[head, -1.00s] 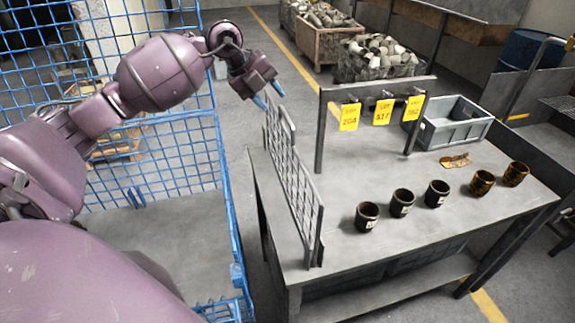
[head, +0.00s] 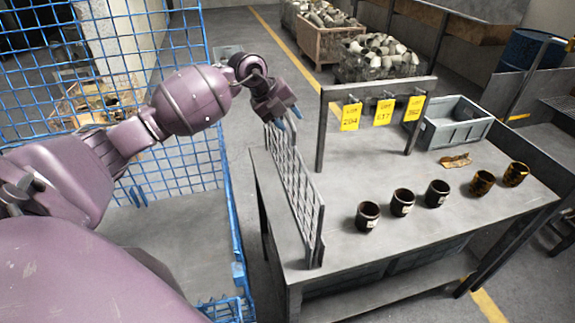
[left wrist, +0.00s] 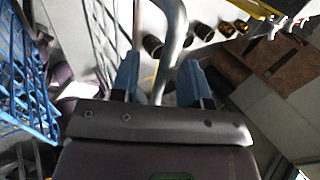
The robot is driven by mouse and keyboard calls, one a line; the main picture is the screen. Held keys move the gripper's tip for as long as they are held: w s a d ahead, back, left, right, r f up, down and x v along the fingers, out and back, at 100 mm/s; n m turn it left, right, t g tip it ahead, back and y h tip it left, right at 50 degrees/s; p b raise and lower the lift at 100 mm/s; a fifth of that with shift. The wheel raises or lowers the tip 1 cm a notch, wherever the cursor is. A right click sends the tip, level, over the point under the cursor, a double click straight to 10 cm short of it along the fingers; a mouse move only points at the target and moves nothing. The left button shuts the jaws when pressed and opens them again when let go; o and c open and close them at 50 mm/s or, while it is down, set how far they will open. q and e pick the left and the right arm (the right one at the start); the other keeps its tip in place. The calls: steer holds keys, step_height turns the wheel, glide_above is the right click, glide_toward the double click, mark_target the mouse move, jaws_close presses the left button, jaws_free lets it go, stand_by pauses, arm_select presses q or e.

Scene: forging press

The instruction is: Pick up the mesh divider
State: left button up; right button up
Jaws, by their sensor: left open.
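The mesh divider (head: 294,190) is a grey wire panel standing upright along the left edge of the grey table (head: 400,245). My left gripper (head: 289,117), with blue fingertips, is at the top of the divider's far end. Its fingers are open and point down. In the left wrist view, grey bars (left wrist: 174,35) that look like the divider's frame run between the two blue fingers of my left gripper (left wrist: 157,68). I cannot tell whether the fingers touch them. My right gripper is not in view.
Several dark cups (head: 402,202) stand on the table, right of the divider. Behind them are a rack with yellow tags (head: 383,112), a grey bin (head: 455,125) and a brown scrap (head: 455,161). A blue wire cage (head: 233,220) stands left of the table.

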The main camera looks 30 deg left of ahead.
arm_select(q)
jaws_close()
steer(key=shift+r, duration=0.1)
